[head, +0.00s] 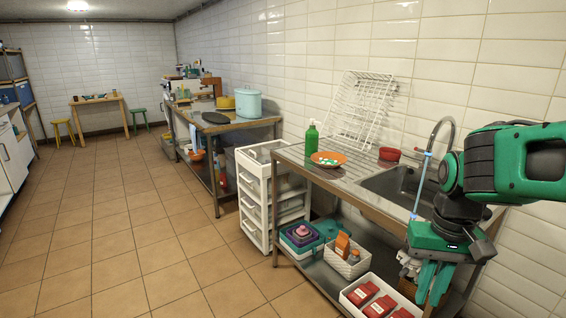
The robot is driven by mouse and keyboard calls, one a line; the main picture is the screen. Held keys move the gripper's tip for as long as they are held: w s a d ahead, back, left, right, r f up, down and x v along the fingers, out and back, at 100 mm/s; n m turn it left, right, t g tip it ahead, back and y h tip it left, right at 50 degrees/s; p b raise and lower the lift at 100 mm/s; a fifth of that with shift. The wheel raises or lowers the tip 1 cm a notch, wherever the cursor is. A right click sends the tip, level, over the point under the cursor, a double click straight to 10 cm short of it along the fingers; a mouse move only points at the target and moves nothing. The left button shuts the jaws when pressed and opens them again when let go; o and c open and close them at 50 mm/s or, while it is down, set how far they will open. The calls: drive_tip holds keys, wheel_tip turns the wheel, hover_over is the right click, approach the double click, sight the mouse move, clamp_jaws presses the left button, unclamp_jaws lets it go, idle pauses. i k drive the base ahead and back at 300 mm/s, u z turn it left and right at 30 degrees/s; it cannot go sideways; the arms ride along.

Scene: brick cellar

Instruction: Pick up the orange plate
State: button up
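The orange plate (328,158) lies on the ridged metal drainboard of the sink counter, left of the basin. Several small white and green bits lie on it. My gripper (433,284) hangs at the lower right, in front of the counter and pointing down. It is well to the right of the plate and nearer to me, apart from it. Its green fingers are seen from an angle that does not show clearly whether they are open or shut.
A green bottle (312,138) stands behind the plate, a white wire rack (362,108) leans on the wall, and a red bowl (389,154) sits right of the plate. The sink tap (440,130) rises beside my arm. A white drawer cart (262,195) stands left; tiled floor is clear.

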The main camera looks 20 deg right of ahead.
sight(329, 160)
drive_tip(key=z, duration=0.15)
drive_tip(key=i, duration=1.1)
drive_tip(key=z, duration=0.5)
